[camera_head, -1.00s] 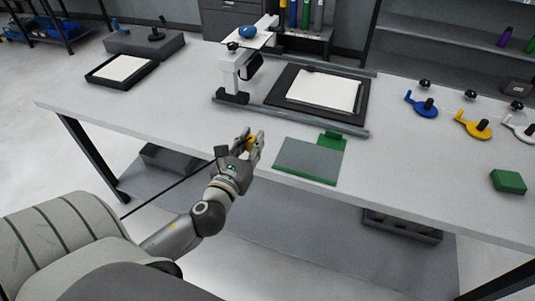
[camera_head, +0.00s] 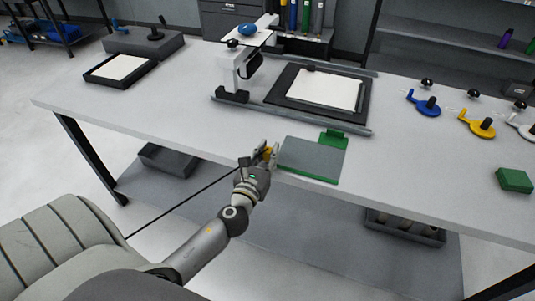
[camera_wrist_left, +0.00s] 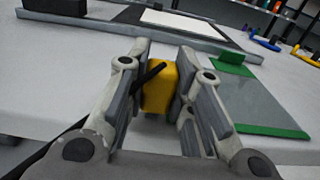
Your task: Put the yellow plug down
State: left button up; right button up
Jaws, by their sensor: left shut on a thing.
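The yellow plug (camera_wrist_left: 159,88) is between the fingers of my left gripper (camera_wrist_left: 160,95), with a black pin or cord sticking out of it in the left wrist view. In the head view the left gripper (camera_head: 266,155) is shut on the plug (camera_head: 268,153) at the table's front edge, just left of the grey-green board (camera_head: 312,160). In the wrist view the board (camera_wrist_left: 262,105) lies to the right of the plug. I cannot tell whether the plug touches the table (camera_head: 180,110). My right gripper is not in view.
A black frame with a white sheet (camera_head: 322,91) lies behind, beside a white press-like stand (camera_head: 235,75). Blue (camera_head: 427,107) and yellow (camera_head: 481,127) handled pieces and a green block (camera_head: 514,180) are at right. The left front of the table is clear.

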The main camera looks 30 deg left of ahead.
pick_arm(q)
jog(key=shift+f, duration=0.1)
jog(key=o, duration=0.4)
jog(key=shift+f, duration=0.1)
jog(key=o, duration=0.4)
jog(key=shift+s, duration=0.15)
jog(key=shift+b+v, duration=1.6)
jog(key=shift+v, duration=4.25)
